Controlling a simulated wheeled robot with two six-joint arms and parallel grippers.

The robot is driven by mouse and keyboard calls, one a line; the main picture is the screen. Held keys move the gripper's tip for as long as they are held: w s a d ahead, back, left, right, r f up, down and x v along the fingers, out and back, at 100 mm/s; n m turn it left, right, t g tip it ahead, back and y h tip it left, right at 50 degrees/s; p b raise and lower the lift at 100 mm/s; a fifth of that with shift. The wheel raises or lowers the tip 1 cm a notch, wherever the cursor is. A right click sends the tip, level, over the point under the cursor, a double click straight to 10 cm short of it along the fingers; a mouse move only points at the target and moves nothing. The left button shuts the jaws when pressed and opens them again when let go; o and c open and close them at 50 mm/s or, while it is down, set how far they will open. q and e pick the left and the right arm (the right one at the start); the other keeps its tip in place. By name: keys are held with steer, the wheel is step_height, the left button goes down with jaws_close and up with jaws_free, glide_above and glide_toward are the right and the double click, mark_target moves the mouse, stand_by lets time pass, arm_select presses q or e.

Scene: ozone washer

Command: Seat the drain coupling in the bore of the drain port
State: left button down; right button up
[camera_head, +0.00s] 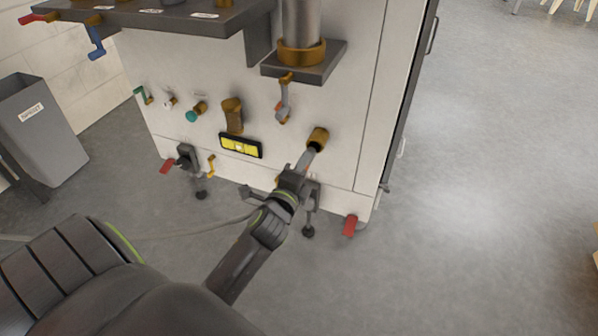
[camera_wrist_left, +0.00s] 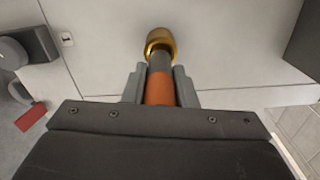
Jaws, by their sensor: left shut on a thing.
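The drain port (camera_head: 318,137) is a brass cylinder standing out from the low right of the white machine front. In the left wrist view its brass ring (camera_wrist_left: 160,37) lies straight ahead. My left gripper (camera_head: 300,168) is shut on the drain coupling (camera_head: 308,156), just in front of the port. In the left wrist view the coupling (camera_wrist_left: 159,88) is a tube with an orange rear and a grey front, between the two fingers (camera_wrist_left: 159,92). Its grey end meets or overlaps the brass opening; how deep it sits is hidden. My right gripper is not in view.
A brass-collared column (camera_head: 301,52) stands on a bracket above. Red pedals (camera_head: 350,226) are near the floor. A grey bin (camera_head: 42,130) stands at left.

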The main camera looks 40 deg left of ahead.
arm_select(q)
steer(key=shift+w+a, duration=0.1)
steer(key=shift+w, duration=0.25)
steer(key=shift+r+p, duration=0.1)
steer(key=shift+p, duration=0.55)
stand_by(1.4)
steer(key=shift+x, duration=2.1)
steer(key=c, duration=1.1)
jaws_free()
steer(key=shift+s, duration=0.1)
